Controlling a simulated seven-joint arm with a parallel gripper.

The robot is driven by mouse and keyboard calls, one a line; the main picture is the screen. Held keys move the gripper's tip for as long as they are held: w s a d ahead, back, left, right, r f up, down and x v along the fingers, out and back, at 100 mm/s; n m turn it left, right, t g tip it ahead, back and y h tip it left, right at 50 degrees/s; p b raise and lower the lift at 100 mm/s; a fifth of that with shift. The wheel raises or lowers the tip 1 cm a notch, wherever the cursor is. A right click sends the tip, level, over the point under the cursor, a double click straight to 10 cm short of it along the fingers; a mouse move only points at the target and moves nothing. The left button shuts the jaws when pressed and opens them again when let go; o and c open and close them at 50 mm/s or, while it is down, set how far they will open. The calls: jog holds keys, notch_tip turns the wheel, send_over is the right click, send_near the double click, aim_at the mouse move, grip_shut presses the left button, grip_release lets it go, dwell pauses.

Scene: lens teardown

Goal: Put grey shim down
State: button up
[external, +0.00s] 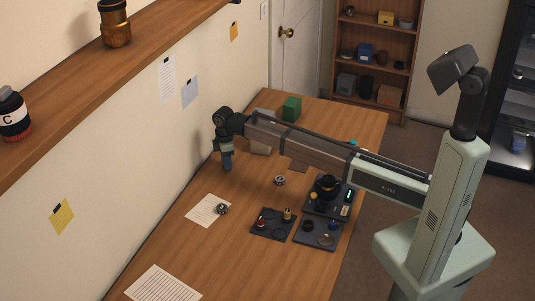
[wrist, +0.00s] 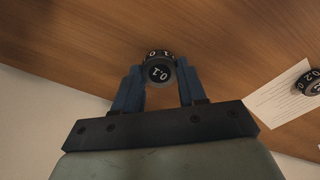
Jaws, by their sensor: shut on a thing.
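My gripper (wrist: 160,86) has its two blue fingers shut on a small dark grey round piece with white numerals, apparently the grey shim (wrist: 159,70). It sits between the fingertips in the wrist view, with wooden tabletop behind it. In the external view my gripper (external: 227,166) points down over the left part of the table, near the wall. The held piece cannot be made out there, and I cannot tell whether it touches the table.
A similar numbered round piece (external: 221,209) lies on a white sheet (external: 202,214); it also shows in the wrist view (wrist: 310,84). Another small round part (external: 280,181) lies mid-table. Dark trays (external: 259,233) with parts stand right. A green block (external: 291,108) stands behind. Bare wood surrounds my gripper.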

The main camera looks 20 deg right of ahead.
notch_tip(320, 180, up, 9)
jog(key=n, duration=0.2)
send_over(150, 271)
jog(key=shift+f, duration=5)
jog(key=shift+f, duration=0.15)
jog(key=o, duration=1)
jog(key=shift+o, duration=0.2)
